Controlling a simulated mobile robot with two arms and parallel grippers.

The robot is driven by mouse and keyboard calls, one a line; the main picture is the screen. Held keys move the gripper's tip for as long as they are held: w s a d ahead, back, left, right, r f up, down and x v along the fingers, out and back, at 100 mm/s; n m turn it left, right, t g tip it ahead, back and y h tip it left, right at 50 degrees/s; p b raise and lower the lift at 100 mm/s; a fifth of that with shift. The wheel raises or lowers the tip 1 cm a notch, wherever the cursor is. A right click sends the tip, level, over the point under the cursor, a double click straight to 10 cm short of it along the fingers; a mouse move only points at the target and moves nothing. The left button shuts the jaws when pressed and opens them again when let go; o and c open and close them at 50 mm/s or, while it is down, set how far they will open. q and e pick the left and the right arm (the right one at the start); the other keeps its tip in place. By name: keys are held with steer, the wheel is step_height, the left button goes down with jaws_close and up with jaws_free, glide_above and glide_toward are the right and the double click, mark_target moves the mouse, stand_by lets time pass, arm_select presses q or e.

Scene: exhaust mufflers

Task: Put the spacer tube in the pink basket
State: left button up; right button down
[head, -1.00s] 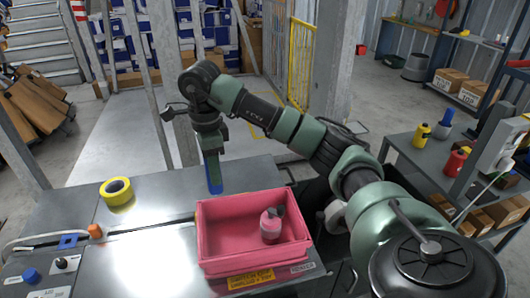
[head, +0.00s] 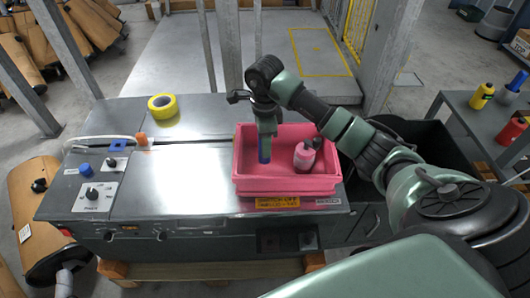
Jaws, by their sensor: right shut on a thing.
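The pink basket (head: 244,186) stands on the right part of the grey metal bench top. My right gripper (head: 267,131) points down over the inside of the basket. It is shut on a blue piece, which I take to be the spacer tube (head: 264,155). The tube hangs upright within the basket's outline; I cannot tell whether its lower end touches the floor of the basket. My left gripper is not in view.
A pink bottle with a dark top (head: 304,156) stands in the basket, right of the tube. A yellow tape roll (head: 163,105) lies at the bench's back left. Control knobs (head: 92,194) are at the left. The bench middle (head: 190,165) is clear.

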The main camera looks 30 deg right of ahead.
step_height(320, 180, down, 4)
steer(key=shift+f, duration=0.1)
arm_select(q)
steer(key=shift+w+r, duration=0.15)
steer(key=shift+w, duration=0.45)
arm_select(e)
steer(key=shift+f, duration=0.1)
steer(key=shift+f, duration=0.1)
steer(key=c, duration=1)
jaws_free()
steer(key=shift+f, duration=0.1)
steer(key=shift+o, duration=0.2)
steer(key=shift+r, duration=0.4)
step_height(320, 180, up, 12)
steer(key=shift+f+b, duration=0.2)
steer(key=shift+b, duration=0.3)
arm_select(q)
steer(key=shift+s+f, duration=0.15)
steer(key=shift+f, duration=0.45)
